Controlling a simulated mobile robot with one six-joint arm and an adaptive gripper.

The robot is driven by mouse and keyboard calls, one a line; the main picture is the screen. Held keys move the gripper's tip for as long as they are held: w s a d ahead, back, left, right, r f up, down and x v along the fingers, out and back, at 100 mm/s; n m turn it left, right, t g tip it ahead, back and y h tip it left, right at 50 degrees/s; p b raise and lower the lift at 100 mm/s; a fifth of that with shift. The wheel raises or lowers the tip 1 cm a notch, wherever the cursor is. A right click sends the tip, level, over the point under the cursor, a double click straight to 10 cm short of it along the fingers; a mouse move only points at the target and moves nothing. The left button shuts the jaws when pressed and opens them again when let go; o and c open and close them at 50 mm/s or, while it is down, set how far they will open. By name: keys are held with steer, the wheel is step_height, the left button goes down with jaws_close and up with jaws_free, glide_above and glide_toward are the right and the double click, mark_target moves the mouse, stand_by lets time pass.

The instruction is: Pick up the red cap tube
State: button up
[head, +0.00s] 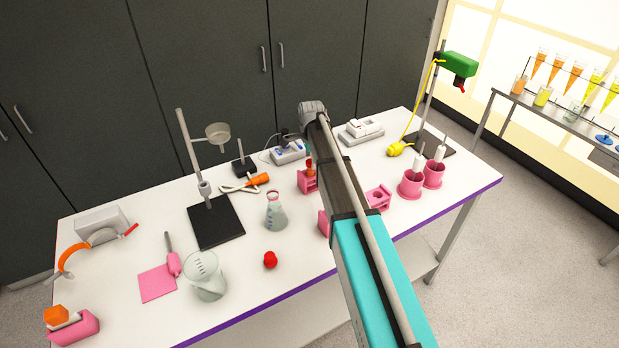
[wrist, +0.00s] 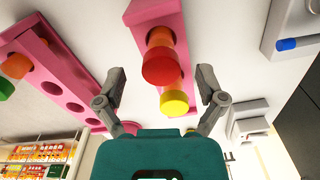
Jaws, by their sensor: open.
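In the wrist view, a tube with a red cap (wrist: 160,67) stands in a pink rack (wrist: 150,12), with orange showing just behind the cap. A tube with a yellow cap (wrist: 174,103) is close beside it. My gripper (wrist: 161,76) is open, with one finger on each side of the red cap and a clear gap to both. Nothing is held. In the head view, a small pink rack (head: 307,183) with a red-orange capped tube (head: 310,166) shows left of my arm. My arm hides the gripper there.
A second pink rack (wrist: 62,75) with holes and orange and green caps lies left in the wrist view. In the head view, a flask (head: 275,213), a beaker (head: 206,278), a red round object (head: 270,259) and a stand (head: 215,225) occupy the white table (head: 330,262).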

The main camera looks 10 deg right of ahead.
steer(key=shift+f+b, duration=0.75)
steer(key=shift+f, duration=0.3)
jaws_close()
steer(key=shift+r, duration=0.15)
step_height(320, 180, up, 10)
steer(key=p, duration=1)
stand_by(0.9)
